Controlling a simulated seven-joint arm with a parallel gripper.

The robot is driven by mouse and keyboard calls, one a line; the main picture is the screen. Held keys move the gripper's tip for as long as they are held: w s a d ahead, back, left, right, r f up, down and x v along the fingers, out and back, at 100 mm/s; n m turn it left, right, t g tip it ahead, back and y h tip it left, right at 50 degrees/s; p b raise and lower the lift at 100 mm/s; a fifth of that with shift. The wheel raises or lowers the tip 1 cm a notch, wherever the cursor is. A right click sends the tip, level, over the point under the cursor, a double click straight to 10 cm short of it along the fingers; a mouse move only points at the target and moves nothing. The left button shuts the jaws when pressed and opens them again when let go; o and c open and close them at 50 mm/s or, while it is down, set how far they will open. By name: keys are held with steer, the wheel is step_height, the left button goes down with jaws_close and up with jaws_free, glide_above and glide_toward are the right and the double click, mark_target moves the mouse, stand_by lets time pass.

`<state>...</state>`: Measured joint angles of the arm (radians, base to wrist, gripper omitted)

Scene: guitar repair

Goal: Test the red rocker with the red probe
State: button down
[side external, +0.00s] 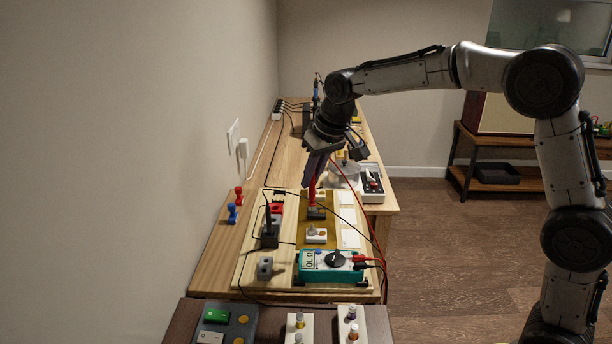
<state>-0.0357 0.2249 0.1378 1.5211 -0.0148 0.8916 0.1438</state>
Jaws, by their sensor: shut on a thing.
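My gripper (317,167) is shut on the red probe (312,192), which points down over the yellow strip of the wooden board. The probe's lower end is at or just above a small dark switch block (316,214); I cannot tell whether they touch. Whether this block carries the red rocker is too small to tell. A red block (277,208) stands to its left. A pale switch block (316,236) sits in front. The teal multimeter (318,277) lies at the board's near end, with red and black leads plugged in at its right.
A black probe (268,212) stands upright in a dark holder left of the strip. A grey block (265,268) is nearer. Leads cross the board (248,272). Red and blue pegs (232,213) stand by the wall. Blocks with knobs (299,325) stand on the near dark table.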

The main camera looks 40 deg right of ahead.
steer(key=shift+m, duration=0.4)
steer(key=shift+s+a+f+m, duration=0.1)
steer(key=shift+a+f+m, duration=0.05)
steer(key=shift+a+m, duration=0.2)
steer(key=shift+s+a+f+n+g+y, duration=0.1)
steer(key=shift+s+a+f+n+g, duration=0.25)
steer(key=shift+s+a+f, duration=3.05)
steer(key=shift+s+a+n+g+y, duration=0.1)
steer(key=shift+s+a+n, duration=0.35)
steer(key=shift+a, duration=6.1)
steer(key=shift+s+a+f+n+g+y, duration=0.1)
steer(key=shift+s+a+f+n+g, duration=0.3)
steer(key=shift+s+a+f, duration=2.95)
steer(key=shift+w+a+r, duration=0.5)
steer(key=shift+w+a, duration=0.3)
steer(key=shift+w+a+r, duration=0.45)
steer(key=shift+w+a, duration=0.3)
steer(key=w+v, duration=0.1)
steer(key=v, duration=0.5)
steer(key=shift+w+a+r, duration=0.2)
